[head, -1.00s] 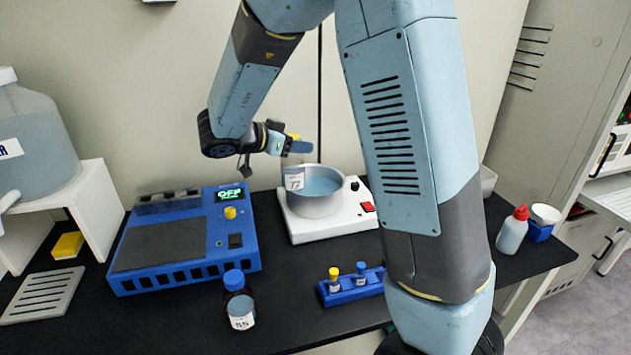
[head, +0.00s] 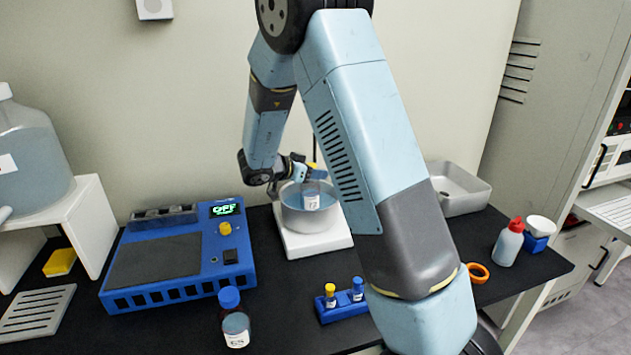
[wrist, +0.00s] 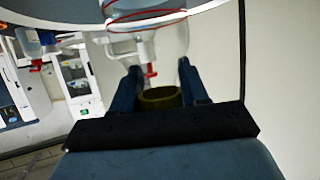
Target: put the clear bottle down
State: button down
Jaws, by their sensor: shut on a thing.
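The clear bottle (head: 312,200) has a yellow cap and a white label with a number. My gripper (head: 312,172) is shut on it near the cap. The bottle hangs roughly upright, overlapping the round metal pot (head: 292,222) of bluish liquid. I cannot tell whether the bottle is inside the pot or just in front of its far wall. In the wrist view, my gripper (wrist: 162,92) has its two fingers on either side of the yellow cap (wrist: 160,98). The bottle's lower part is blurred there.
A blue device (head: 180,255) with an OFF display stands left of the pot. A metal basin (head: 460,188), orange ring (head: 478,272) and red-capped bottle (head: 509,243) are at right.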

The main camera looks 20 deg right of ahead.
jog(key=shift+f, duration=1.65)
jog(key=c, duration=0.6)
grip_release()
jog(key=shift+o, duration=0.2)
